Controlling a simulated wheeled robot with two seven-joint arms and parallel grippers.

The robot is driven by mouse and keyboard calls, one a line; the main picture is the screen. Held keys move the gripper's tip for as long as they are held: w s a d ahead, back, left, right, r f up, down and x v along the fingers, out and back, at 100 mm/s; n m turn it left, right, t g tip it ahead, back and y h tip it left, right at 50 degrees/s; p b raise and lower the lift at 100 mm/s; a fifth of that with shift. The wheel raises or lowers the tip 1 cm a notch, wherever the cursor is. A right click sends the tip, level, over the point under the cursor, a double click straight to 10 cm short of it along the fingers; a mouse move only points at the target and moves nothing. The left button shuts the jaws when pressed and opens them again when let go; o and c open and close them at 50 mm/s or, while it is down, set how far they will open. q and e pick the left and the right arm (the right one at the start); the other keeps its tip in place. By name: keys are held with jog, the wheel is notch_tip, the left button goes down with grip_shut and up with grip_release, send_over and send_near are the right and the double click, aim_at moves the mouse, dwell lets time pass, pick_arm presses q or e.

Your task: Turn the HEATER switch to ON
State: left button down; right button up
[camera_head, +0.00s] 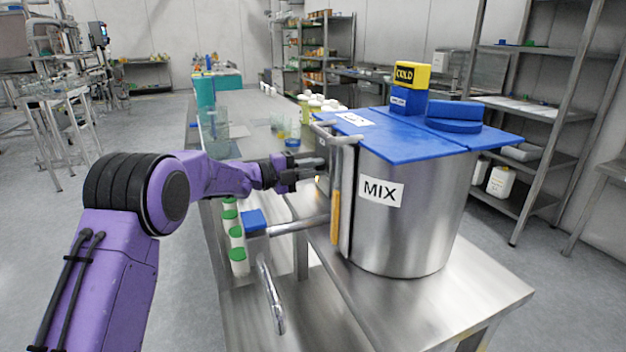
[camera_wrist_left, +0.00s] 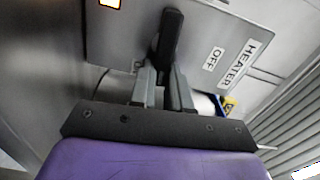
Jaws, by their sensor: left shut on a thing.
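In the left wrist view, the black HEATER switch handle (camera_wrist_left: 170,38) stands out from a grey metal panel (camera_wrist_left: 120,45). The OFF label (camera_wrist_left: 213,58) and the HEATER label (camera_wrist_left: 238,64) are stuck to the right of it. My left gripper (camera_wrist_left: 166,75) is shut on the switch handle, with its two grey fingers on either side of the lower part. In the head view, my left gripper (camera_head: 312,166) reaches to the left side of the steel tank, and the switch is hidden there. My right gripper is in neither view.
The steel MIX tank (camera_head: 415,215) with blue lid (camera_head: 405,135) stands on a metal table (camera_head: 440,305). Metal pipes (camera_head: 300,226) and green-capped bottles (camera_head: 236,240) are below my left forearm. An orange light (camera_wrist_left: 110,3) glows on the panel. Shelves (camera_head: 540,110) stand at the right.

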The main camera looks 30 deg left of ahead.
pick_arm(q)
jog(key=shift+f+m+b, duration=0.25)
jog(key=shift+m+b, duration=0.35)
jog(key=shift+b, duration=0.15)
jog(key=c, duration=1.1)
grip_release()
jog(key=v, duration=1)
jog(key=shift+s+a, duration=0.15)
jog(key=shift+s, duration=0.1)
jog(key=shift+r, duration=0.1)
